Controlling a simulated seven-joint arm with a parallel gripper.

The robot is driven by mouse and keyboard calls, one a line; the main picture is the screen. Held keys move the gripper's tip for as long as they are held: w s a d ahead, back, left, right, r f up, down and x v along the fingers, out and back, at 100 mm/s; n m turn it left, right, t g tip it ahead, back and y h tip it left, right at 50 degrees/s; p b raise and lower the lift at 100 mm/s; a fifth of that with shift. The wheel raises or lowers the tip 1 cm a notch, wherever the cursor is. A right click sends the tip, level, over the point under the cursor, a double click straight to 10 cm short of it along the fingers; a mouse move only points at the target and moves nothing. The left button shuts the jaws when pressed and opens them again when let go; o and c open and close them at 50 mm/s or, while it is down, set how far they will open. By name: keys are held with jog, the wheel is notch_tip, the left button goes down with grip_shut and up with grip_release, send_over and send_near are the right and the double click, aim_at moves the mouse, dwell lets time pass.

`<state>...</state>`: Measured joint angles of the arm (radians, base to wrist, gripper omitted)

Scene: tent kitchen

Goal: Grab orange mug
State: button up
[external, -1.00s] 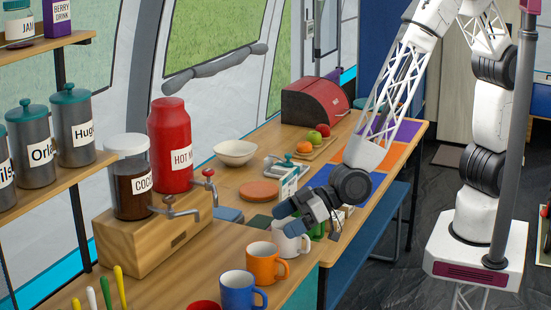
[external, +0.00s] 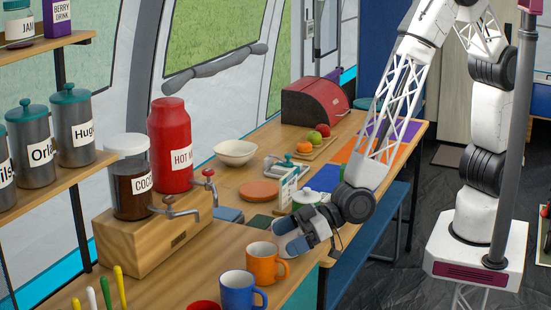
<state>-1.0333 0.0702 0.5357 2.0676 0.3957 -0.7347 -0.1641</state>
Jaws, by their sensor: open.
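The orange mug (external: 262,265) stands upright near the front edge of the wooden counter, behind a blue mug (external: 238,291). Its handle points to the right. My gripper (external: 284,234) is open and hangs just behind and above the orange mug, slightly to its right. It looks apart from the orange mug, though the exact gap is hard to tell. A white mug behind the orange one is almost wholly hidden by my gripper.
A red mug (external: 203,306) is cut off by the bottom edge. A wooden dispenser stand (external: 140,245) with taps is to the left.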

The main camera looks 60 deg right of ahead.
aim_at(248, 257)
jog(key=shift+w+a+f, duration=0.25)
jog(key=shift+w+a, duration=0.2)
jog(key=shift+w, duration=0.05)
jog(key=shift+x, duration=2.6)
jog(key=c, duration=0.8)
jog(key=shift+r, duration=0.15)
notch_tip(248, 257, up, 10)
